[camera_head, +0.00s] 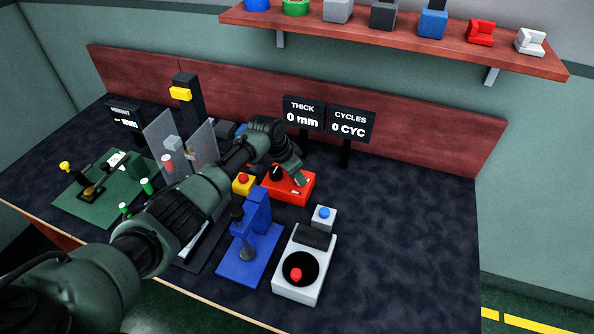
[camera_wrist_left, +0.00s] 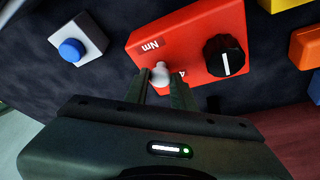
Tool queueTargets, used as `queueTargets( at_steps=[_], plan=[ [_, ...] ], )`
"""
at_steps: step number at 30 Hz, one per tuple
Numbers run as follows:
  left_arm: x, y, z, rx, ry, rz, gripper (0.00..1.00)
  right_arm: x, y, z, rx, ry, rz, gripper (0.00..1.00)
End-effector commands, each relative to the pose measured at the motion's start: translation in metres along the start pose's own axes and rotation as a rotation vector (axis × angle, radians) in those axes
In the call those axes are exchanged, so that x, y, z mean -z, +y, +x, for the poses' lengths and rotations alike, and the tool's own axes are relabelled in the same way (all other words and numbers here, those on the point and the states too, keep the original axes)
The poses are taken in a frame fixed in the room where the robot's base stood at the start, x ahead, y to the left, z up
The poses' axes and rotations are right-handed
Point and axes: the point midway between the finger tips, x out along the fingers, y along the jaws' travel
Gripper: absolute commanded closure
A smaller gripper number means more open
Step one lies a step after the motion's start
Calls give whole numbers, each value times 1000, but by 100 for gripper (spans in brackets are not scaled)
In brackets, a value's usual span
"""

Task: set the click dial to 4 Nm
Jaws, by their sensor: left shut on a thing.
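The red box (camera_head: 288,187) stands on the dark bench, and it fills the upper middle of the left wrist view (camera_wrist_left: 195,28). A black dial (camera_wrist_left: 224,55) with a white pointer line sits on it and also shows in the head view (camera_head: 276,172). An "Nm" label (camera_wrist_left: 152,44) and a partly hidden mark like a 4 (camera_wrist_left: 182,73) are on its face. My left gripper (camera_wrist_left: 163,85) is shut on a small pale knob (camera_wrist_left: 160,72) at the box, beside the black dial. The fingers partly hide the knob's base. My right gripper is not in view.
A grey block with a blue button (camera_wrist_left: 78,48) stands beside the red box. A yellow block with a red button (camera_head: 243,183) is on its other side. A blue press (camera_head: 258,235) and a white unit with a red knob (camera_head: 303,265) stand in front. The bench's right side is clear.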

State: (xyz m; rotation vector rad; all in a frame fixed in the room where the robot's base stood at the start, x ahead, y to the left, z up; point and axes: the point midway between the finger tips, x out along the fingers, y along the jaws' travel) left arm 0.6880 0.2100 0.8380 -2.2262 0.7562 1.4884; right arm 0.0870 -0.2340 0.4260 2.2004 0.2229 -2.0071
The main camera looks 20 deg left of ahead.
Motion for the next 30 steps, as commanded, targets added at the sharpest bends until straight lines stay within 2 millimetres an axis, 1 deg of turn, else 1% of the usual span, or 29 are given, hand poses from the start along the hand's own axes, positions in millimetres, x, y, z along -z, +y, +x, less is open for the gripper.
queueTargets(
  at_steps=[1,6,15,23,30],
  plan=[
    [2,2,-5,12,-1,-33,100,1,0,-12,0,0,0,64],
    [3,4,-6,70,0,-176,100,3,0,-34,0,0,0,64],
    [4,5,-4,181,1,-438,100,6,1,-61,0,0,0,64],
    [4,7,-1,275,1,-666,100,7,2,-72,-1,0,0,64],
    [5,7,2,362,2,-877,100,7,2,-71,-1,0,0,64]
  ],
)
